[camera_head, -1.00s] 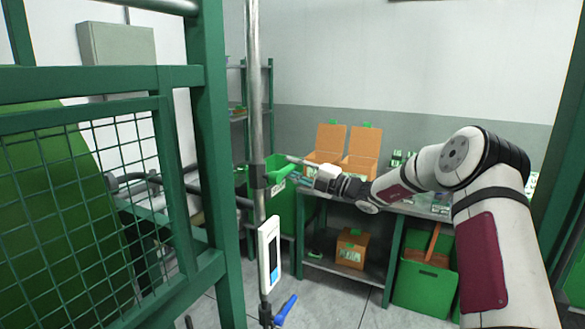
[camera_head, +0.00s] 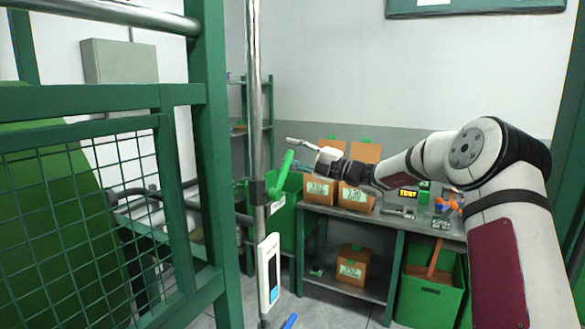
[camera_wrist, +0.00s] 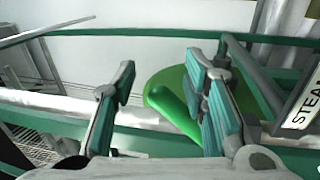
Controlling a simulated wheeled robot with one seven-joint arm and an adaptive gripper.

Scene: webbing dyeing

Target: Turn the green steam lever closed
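The green steam lever (camera_head: 282,176) is mounted on a vertical steel pipe (camera_head: 255,110) and points steeply up and to the right. My gripper (camera_head: 306,151) is beside the lever's upper end, coming from the right. In the wrist view the two fingers of my gripper (camera_wrist: 163,92) stand wide apart. The rounded green lever (camera_wrist: 172,108) shows between them, nearer the right finger. I cannot tell whether that finger touches it. A label reading STEAM (camera_wrist: 303,108) is at the right edge.
A white gauge panel (camera_head: 268,272) and a blue lever (camera_head: 290,321) are lower on the pipe. A green mesh guard (camera_head: 85,200) fills the left. Behind are a green bin (camera_head: 285,230) and a workbench (camera_head: 385,223) with cardboard boxes (camera_head: 356,198).

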